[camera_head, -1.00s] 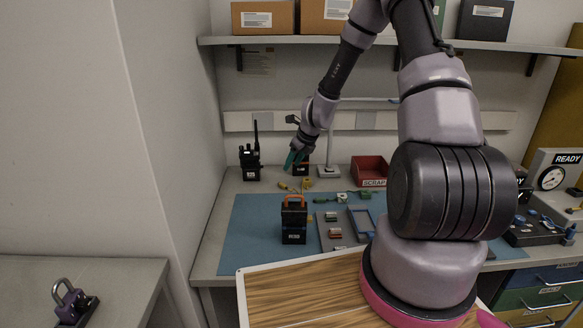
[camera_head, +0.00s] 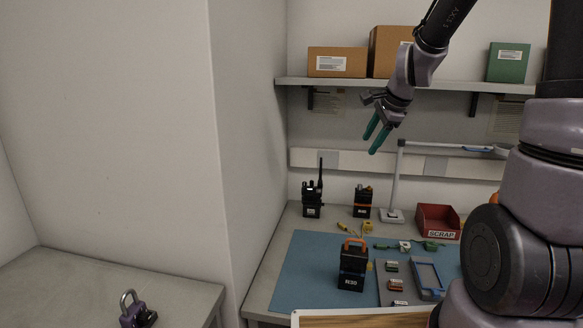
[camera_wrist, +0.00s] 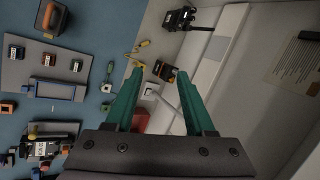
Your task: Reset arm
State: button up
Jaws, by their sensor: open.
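My gripper (camera_head: 377,136) is open and empty, with green fingers pointing down. It hangs in the air in front of the back wall, above the bench and below the shelf. In the wrist view the green fingers (camera_wrist: 155,88) are apart with nothing between them. Beyond them lie the bench and a small black radio (camera_head: 363,202). My arm reaches up from the right side and bends down to the gripper.
A blue mat (camera_head: 300,270) holds a black unit with an orange handle (camera_head: 353,266) and a grey tray (camera_head: 428,277). A radio with antenna (camera_head: 312,198), a lamp (camera_head: 393,190) and a red SCRAP bin (camera_head: 438,221) stand behind. A shelf (camera_head: 440,85) with boxes is above. A padlock (camera_head: 137,312) sits lower left.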

jog(key=s+d+r+n, duration=0.1)
jog(key=s+r+n, duration=0.3)
jog(key=s, duration=0.3)
jog(key=s+r+n+t, duration=0.1)
jog(key=s+r+n, duration=0.3)
jog(key=s, duration=0.3)
jog(key=s+d+r+n, duration=0.1)
jog(key=s+r+n, duration=0.2)
jog(key=s, duration=0.5)
jog(key=shift+d+r+n+h, duration=0.3)
jog(key=shift+d+r+n, duration=0.05)
jog(key=shift+r+n, duration=0.1)
